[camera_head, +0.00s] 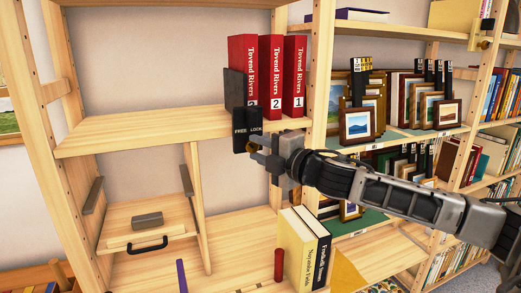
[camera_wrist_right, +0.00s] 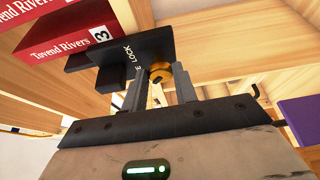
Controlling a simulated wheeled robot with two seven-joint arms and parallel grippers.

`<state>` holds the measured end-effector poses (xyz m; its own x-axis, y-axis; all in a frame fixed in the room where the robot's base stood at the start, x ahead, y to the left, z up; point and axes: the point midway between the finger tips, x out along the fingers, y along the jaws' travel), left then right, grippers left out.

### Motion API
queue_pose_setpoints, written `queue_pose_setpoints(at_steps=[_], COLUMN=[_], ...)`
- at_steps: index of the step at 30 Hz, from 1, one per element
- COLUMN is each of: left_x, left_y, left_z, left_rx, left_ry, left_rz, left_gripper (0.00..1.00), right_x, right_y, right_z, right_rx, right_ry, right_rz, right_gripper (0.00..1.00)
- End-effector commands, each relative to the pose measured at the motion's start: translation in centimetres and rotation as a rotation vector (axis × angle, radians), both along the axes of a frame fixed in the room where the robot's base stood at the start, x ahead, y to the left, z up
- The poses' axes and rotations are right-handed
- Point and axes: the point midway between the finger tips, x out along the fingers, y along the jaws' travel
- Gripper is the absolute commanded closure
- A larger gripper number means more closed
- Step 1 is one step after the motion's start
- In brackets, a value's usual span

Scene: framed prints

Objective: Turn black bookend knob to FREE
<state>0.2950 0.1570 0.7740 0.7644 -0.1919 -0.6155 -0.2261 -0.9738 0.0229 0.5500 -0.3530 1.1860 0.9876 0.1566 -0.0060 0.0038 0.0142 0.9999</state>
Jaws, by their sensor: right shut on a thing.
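The black bookend (camera_head: 234,88) stands at the left end of the red books on the upper shelf. Its front plate (camera_head: 247,121) carries the words FREE and LOCK and hangs at the shelf's front edge. In the right wrist view the bookend (camera_wrist_right: 122,58) is above the fingers, and a round brass-coloured knob (camera_wrist_right: 159,70) sits below its lettering. My right gripper (camera_head: 259,150) reaches the front plate from the right and below. In the wrist view its two fingers (camera_wrist_right: 159,82) are shut on the knob from both sides. The knob's pointer position cannot be read. My left gripper is not in view.
Red Tovend Rivers books (camera_head: 268,72) stand right of the bookend. Below are two upright books (camera_head: 304,245) and a tray (camera_head: 147,232) with a black handle. Small framed pictures (camera_head: 357,124) fill the shelves behind my right arm. The upper shelf's left part is bare.

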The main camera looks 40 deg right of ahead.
Motion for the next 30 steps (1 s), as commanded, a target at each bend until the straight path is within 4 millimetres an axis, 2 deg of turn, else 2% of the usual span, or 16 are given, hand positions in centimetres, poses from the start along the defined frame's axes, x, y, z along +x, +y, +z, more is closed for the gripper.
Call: queue_pose_setpoints(at_steps=[8, 9, 11, 22, 30], left_x=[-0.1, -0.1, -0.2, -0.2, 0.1], left_y=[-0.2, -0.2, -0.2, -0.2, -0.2], left_z=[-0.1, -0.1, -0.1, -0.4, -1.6], left_rx=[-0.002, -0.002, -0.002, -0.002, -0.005], left_ry=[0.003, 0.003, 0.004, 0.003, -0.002], left_rz=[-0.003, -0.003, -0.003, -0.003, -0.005], left_gripper=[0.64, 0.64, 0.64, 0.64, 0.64], right_x=[0.0, 0.0, 0.0, -0.2, -1.9], right_y=[-0.1, -0.1, -0.1, -0.2, -0.6], right_z=[0.1, 0.1, 0.1, -0.1, -0.5], right_rx=[-0.004, -0.004, -0.003, -0.002, -0.004], right_ry=[-0.003, -0.003, -0.002, -0.001, 0.000], right_rz=[-0.003, -0.003, -0.002, -0.003, -0.007], right_gripper=[0.94, 0.66, 0.50, 0.50, 0.50])
